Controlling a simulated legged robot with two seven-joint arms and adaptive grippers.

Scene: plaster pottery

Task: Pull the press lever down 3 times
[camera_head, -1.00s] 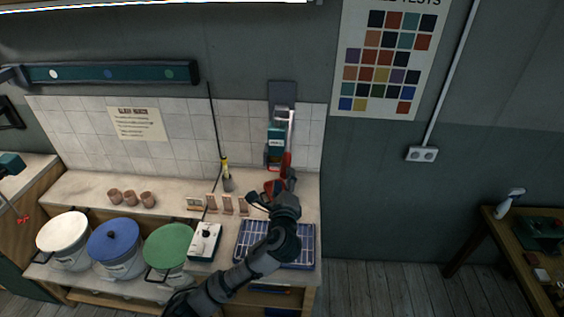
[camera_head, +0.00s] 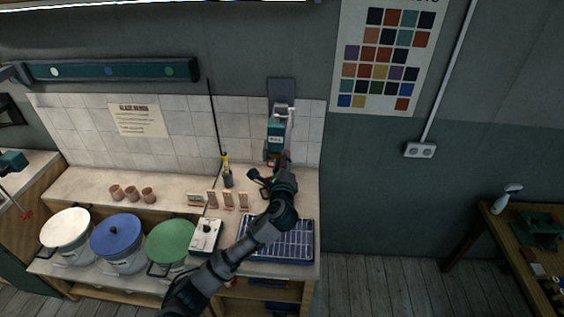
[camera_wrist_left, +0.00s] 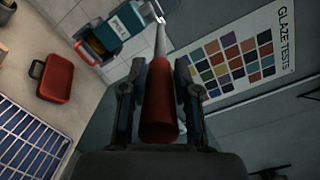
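The teal press (camera_head: 276,134) is mounted on the tiled wall above the counter; it also shows at the top of the wrist view (camera_wrist_left: 124,20). Its lever is a metal rod with a red handle (camera_wrist_left: 159,108). In the wrist view the handle lies between the two fingers of my left gripper (camera_wrist_left: 159,75), with a narrow gap visible on each side, so the fingers are open around it. In the head view my left gripper (camera_head: 278,170) is just below the press and covers most of the handle. My right gripper is not in view.
A red piece with a dark handle (camera_wrist_left: 55,77) lies on the counter below the press. A blue rack (camera_head: 283,246) is under my left arm. Lidded buckets, including a green one (camera_head: 170,243), small cups (camera_head: 132,194) and upright sample tiles (camera_head: 228,200) stand to the left.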

